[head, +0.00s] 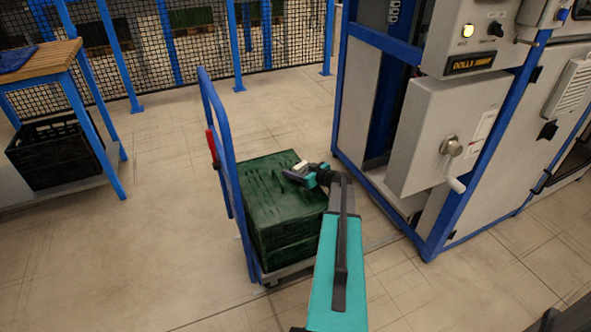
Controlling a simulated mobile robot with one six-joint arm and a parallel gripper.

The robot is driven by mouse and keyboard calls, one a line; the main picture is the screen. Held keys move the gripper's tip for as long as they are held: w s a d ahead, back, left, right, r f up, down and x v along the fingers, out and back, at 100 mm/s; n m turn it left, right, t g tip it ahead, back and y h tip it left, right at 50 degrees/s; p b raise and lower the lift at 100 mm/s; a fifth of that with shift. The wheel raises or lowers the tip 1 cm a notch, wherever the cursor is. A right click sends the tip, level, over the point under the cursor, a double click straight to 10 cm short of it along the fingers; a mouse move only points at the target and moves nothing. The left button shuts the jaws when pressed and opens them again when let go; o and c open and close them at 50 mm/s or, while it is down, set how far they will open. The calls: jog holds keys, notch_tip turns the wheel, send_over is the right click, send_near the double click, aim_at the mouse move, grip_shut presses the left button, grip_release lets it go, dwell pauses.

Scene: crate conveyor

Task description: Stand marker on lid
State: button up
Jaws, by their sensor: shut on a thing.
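The green lid (260,182) lies on top of a stack of green crates (284,238) on a blue trolley. My gripper (296,172) is over the right half of the lid, coming in from the right. It is shut on a small pale thing (301,165), which I take to be the marker. The marker's shape and tilt are too small to make out. I cannot tell whether it touches the lid. My gripper and wrist hide part of the lid's right side.
The trolley's blue handle frame (218,140) rises left of the crates, with a red grip (212,147). A grey machine cabinet (437,135) stands close on the right. A wooden workbench (38,62) with a black crate (55,152) is at left. Floor between is clear.

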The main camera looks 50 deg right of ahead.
jog(key=shift+f+p, duration=0.3)
jog(key=shift+f, duration=0.25)
jog(key=o, duration=1.6)
jog(key=shift+s+f, duration=0.1)
jog(key=shift+b, duration=0.35)
jog(key=shift+r, duration=0.25)
jog(key=shift+s+r, duration=0.15)
jog(key=shift+r, duration=0.15)
jog(key=v, duration=0.4)
jog(key=p+v, duration=0.1)
jog(key=v, duration=0.6)
jog(key=shift+s+r, duration=0.2)
jog(key=shift+r, duration=0.2)
jog(key=shift+w+r+p, duration=0.1)
jog(key=shift+p, duration=0.25)
